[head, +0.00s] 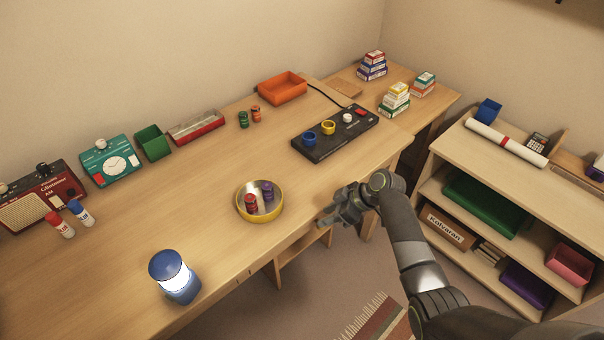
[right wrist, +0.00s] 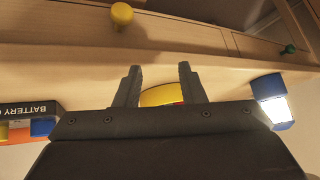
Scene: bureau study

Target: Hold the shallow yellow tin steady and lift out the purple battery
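The shallow yellow tin (head: 243,212) stands on the desk near its front edge. Inside it the purple battery (head: 267,190) stands at the right and a red battery (head: 251,202) at the left. My right gripper (head: 328,217) is to the right of the tin, apart from it, by the desk's front edge. In the right wrist view its two fingers (right wrist: 158,85) are spread with nothing between them. Part of the yellow tin (right wrist: 160,95) shows beyond them, mostly hidden by the gripper body. My left gripper is not in view.
A lit blue lantern (head: 175,278) stands left of the tin near the front edge. A black battery board (head: 335,135) with coloured cups lies behind the gripper. Green and orange batteries (head: 249,117) stand farther back. The desk around the tin is clear.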

